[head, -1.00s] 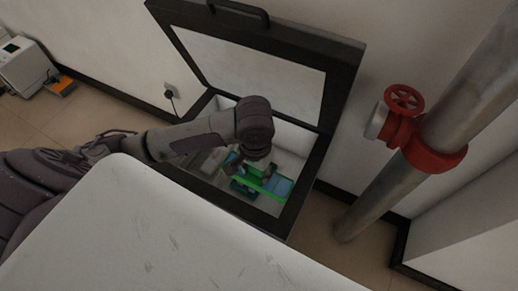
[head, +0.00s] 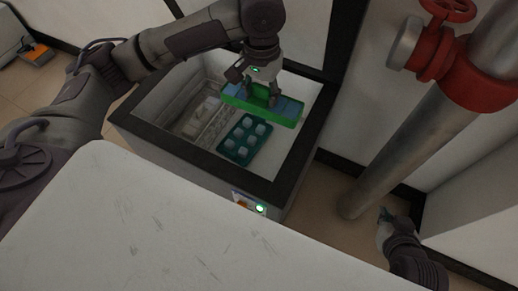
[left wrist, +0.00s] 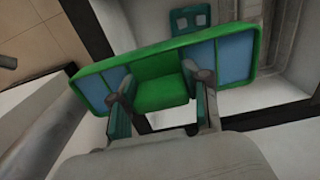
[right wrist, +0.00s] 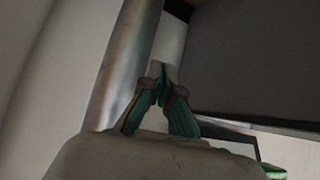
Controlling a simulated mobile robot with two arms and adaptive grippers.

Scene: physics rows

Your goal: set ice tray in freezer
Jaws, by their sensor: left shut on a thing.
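A teal ice tray (head: 238,156) with pale cubes lies flat on the floor of the open freezer (head: 283,190); part of it also shows in the left wrist view (left wrist: 172,22). My left gripper (head: 260,98) is shut on a long green tray-like piece (head: 233,101) with blue panels at both ends. It holds this piece above the teal tray, near the freezer's back right wall. The left wrist view shows the fingers (left wrist: 160,92) at the green piece's middle. My right gripper (head: 385,216) is low at the right, outside the freezer, empty, its fingertips (right wrist: 166,82) together.
Grey racks or bins (head: 205,112) fill the freezer's left side. A white worktop (head: 180,220) is in front. A metal pipe (head: 400,155) with a red valve (head: 445,10) stands right of the freezer, close to my right gripper.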

